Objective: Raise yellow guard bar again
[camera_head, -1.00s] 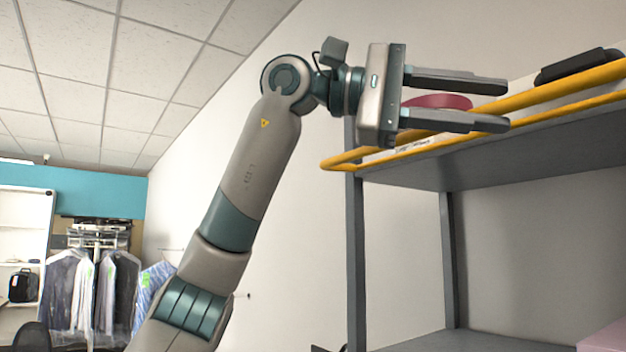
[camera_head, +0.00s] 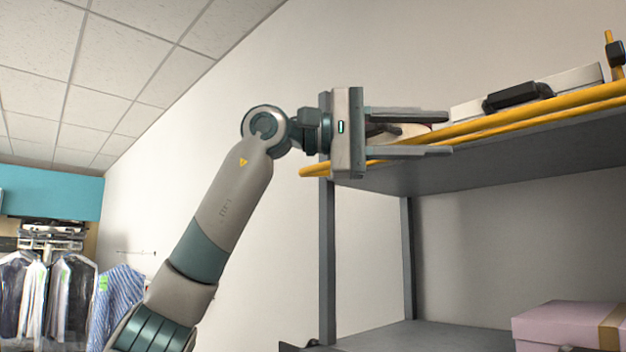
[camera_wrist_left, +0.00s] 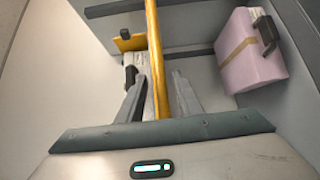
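The yellow guard bar (camera_head: 545,102) runs along the front edge of the upper shelf at the right in the head view. It looks low, close to the shelf edge. My left gripper (camera_head: 450,133) is open at shelf height, its two fingers apart and pointing right, overlapping the bar's left part. In the left wrist view, the yellow bar (camera_wrist_left: 156,60) runs lengthwise between the spread fingers of the left gripper (camera_wrist_left: 157,78). Whether a finger touches the bar is unclear. My right gripper is not in view.
A black object (camera_head: 517,95) and a pale flat box (camera_head: 580,77) lie on the upper shelf (camera_head: 480,155). A yellow upright with a black clamp (camera_head: 615,52) stands at far right. A pink box (camera_head: 565,322) sits on the lower shelf. Bagged garments (camera_head: 45,300) hang far left.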

